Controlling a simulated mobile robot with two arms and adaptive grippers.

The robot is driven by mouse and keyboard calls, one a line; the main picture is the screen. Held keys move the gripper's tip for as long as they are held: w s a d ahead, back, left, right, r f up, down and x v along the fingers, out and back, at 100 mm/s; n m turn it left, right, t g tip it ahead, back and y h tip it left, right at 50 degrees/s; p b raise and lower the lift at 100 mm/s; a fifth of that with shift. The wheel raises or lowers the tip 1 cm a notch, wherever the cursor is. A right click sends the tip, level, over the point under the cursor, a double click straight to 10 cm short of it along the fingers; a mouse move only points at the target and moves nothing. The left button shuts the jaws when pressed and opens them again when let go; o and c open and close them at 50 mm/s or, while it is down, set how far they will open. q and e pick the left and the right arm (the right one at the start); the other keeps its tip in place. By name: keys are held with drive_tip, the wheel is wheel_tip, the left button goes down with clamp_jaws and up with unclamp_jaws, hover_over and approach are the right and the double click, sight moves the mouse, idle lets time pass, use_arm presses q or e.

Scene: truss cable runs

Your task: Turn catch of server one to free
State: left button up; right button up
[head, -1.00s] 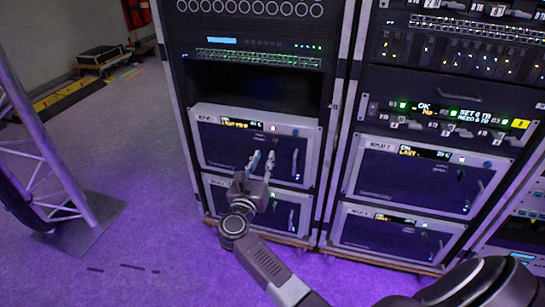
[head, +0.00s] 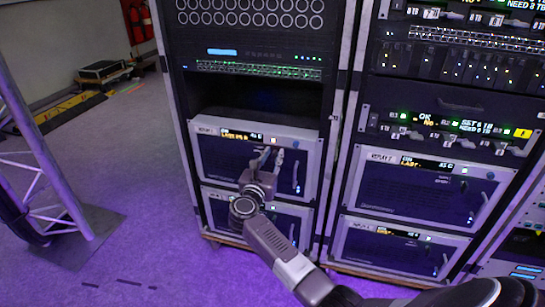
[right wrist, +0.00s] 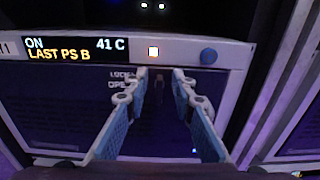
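Server one (head: 222,170) is the upper white-framed server in the left rack; its label ends in "1" in the right wrist view, where its screen (right wrist: 72,49) reads "ON, LAST PS B, 41 C". The catch (right wrist: 160,84) looks like a small dark upright piece beside the printed words "LOCK" and "OPEN"; its exact turn is too dark to tell. My right gripper (head: 271,156) is open in front of the panel. In the right wrist view its fingertips (right wrist: 160,78) stand either side of the catch, with gaps visible. My left gripper is not in view.
A vertical handle (head: 296,170) is right of the gripper. Another server (head: 225,209) sits below. A truss (head: 45,180) stands at left, with clear floor between.

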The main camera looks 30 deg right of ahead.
drive_tip(key=shift+c, duration=0.6)
clamp_jaws()
